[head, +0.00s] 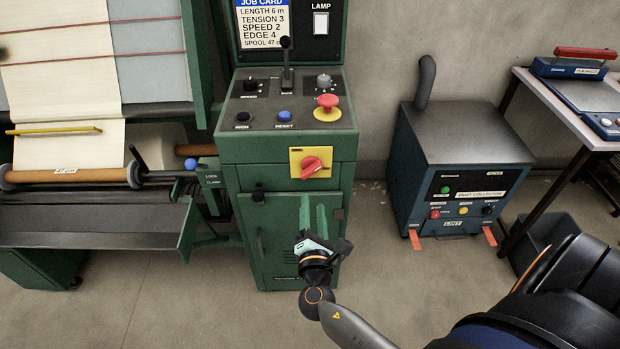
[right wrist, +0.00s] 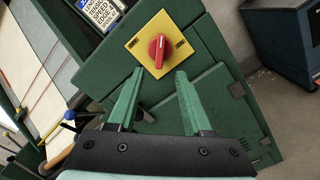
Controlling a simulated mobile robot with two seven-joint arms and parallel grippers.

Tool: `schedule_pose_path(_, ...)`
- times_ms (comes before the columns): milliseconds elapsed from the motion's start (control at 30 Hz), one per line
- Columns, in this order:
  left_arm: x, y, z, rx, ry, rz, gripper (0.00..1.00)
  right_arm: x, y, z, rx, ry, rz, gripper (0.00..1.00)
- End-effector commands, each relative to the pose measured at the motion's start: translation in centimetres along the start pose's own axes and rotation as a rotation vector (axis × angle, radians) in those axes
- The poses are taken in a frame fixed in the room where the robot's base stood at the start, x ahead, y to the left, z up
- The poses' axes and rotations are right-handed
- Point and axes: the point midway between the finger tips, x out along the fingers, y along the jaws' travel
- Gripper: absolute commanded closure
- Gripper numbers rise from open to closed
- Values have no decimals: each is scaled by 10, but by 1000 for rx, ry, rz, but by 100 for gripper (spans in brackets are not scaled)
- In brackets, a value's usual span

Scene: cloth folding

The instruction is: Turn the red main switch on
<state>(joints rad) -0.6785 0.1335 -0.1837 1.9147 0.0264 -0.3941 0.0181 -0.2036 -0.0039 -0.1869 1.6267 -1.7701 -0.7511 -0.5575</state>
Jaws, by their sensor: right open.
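The red main switch (head: 312,166) is a rotary knob on a yellow square plate (head: 298,155), on the front of the green control cabinet (head: 287,148). In the head view its grip is tilted. It also shows in the right wrist view (right wrist: 157,52), ahead of my fingertips. My right gripper (head: 313,200) is in front of the cabinet door, below the switch. Its two green fingers (right wrist: 153,76) are apart and empty, and they do not touch the knob. My left gripper is in neither view.
The cabinet top carries a red emergency button (head: 327,102), a black lever (head: 286,60) and small knobs. A cloth machine with a roller (head: 80,178) stands left. A blue dust collector box (head: 456,165) and a table (head: 563,120) stand right. Floor between is clear.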

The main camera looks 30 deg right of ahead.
Motion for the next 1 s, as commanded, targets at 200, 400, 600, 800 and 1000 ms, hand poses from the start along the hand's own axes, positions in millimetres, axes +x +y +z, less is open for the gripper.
schedule_pose_path(200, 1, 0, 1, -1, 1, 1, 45, 46, 0, 0, 1, -2, 1, 50)
schedule_pose_path(400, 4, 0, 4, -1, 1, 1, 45, 83, 0, 0, 3, -1, 0, 50)
schedule_pose_path(600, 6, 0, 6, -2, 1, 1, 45, 102, 0, 0, 2, 1, 0, 50)
schedule_pose_path(800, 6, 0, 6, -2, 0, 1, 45, 106, 0, 0, 2, 2, -1, 50)
schedule_pose_path(1000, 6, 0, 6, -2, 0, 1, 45, 106, 0, 0, 2, 2, 0, 56)
